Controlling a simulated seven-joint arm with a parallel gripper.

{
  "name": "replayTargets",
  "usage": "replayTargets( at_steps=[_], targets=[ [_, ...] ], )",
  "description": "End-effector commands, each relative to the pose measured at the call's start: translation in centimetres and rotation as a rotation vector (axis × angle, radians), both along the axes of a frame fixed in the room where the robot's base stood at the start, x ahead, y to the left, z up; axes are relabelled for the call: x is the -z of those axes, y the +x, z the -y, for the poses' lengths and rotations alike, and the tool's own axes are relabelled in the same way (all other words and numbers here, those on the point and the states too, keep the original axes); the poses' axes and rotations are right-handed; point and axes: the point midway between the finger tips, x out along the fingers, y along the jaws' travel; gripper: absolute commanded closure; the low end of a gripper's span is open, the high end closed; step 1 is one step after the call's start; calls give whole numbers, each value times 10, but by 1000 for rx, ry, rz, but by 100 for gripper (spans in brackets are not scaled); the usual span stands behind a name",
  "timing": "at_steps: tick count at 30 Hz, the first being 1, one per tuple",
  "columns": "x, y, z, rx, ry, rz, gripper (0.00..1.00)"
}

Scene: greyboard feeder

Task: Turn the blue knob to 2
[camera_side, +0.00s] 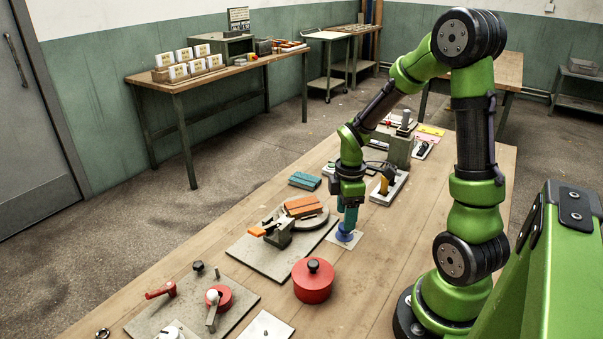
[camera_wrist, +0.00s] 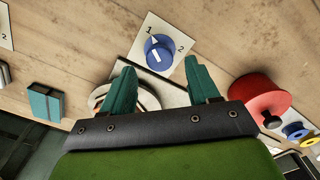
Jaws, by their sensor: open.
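The blue knob (camera_wrist: 163,46) sits on a white plate (camera_wrist: 137,55) marked 1 and 2. It also shows in the side view (camera_side: 344,237). Its white pointer line is aimed at the 1, and the 2 is to the right. My gripper (camera_wrist: 160,66) is open, its two teal fingers apart with nothing between them. In the wrist view the knob appears just past the fingertips, roughly between them. In the side view my gripper (camera_side: 348,222) points down right over the knob; whether it touches cannot be told.
A red pot-like object with a black knob (camera_side: 312,281) stands near the plate, in front of it. A grey board with a clamp and orange blocks (camera_side: 283,230) lies to the left. Teal blocks (camera_side: 304,181) lie behind. Bare tabletop (camera_side: 375,265) is to the right.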

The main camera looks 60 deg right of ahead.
Motion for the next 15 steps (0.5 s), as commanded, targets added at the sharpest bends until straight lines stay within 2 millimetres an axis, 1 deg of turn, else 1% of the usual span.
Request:
replayTargets(
  at_steps=[1,6,10,15],
  targets=[
    [9,0,-1,0,2,-3,40],
    [24,0,0,0,0,-1,40],
    [29,0,0,-1,0,0,40],
    [29,0,0,-1,-1,1,40]
  ],
)
